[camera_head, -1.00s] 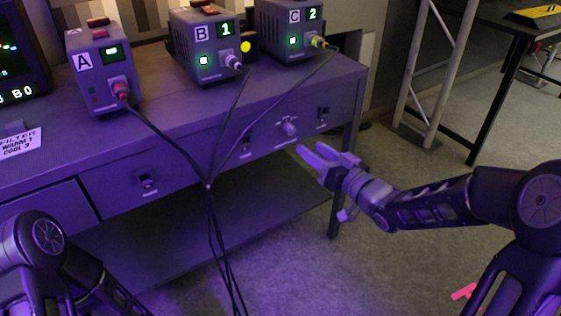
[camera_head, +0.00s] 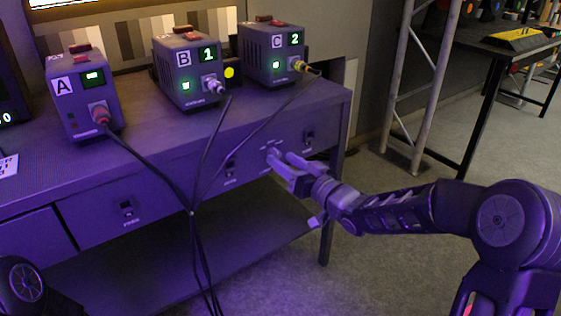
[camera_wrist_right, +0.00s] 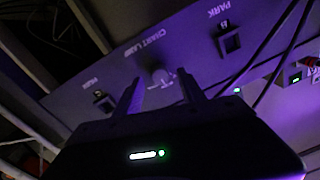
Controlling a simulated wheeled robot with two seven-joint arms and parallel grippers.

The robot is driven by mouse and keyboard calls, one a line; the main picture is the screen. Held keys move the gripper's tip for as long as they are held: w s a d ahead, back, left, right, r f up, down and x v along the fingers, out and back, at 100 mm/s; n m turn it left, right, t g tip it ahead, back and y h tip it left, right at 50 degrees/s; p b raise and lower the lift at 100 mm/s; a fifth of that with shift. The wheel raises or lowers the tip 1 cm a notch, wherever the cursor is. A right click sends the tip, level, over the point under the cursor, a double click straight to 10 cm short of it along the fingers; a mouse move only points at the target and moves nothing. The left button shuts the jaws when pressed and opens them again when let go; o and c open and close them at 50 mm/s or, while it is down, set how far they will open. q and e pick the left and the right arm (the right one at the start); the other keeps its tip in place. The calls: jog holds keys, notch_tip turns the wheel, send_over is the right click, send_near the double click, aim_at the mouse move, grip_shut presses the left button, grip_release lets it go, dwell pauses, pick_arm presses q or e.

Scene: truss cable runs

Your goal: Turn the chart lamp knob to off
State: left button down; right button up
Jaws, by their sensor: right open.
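A pointer line cannot be made out. My right gripper (camera_head: 279,157) is open at the panel in the head view and largely covers the knob there. In the right wrist view its two fingers stand apart, one on each side of the knob; whether they touch it cannot be told. My left gripper is out of view; only part of the left arm shows at the lower left.
Park switches (camera_wrist_right: 230,42) and (camera_wrist_right: 103,101) flank the knob. Boxes A (camera_head: 84,95), B (camera_head: 188,72) and C (camera_head: 272,55) stand on the desk (camera_head: 150,120). Their cables hang across its front, left of my gripper. A truss (camera_head: 425,90) stands at the right. The lit striped chart (camera_head: 130,40) is behind.

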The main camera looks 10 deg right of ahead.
jog(key=shift+x, duration=1)
jog(key=shift+c, duration=0.4)
grip_shut()
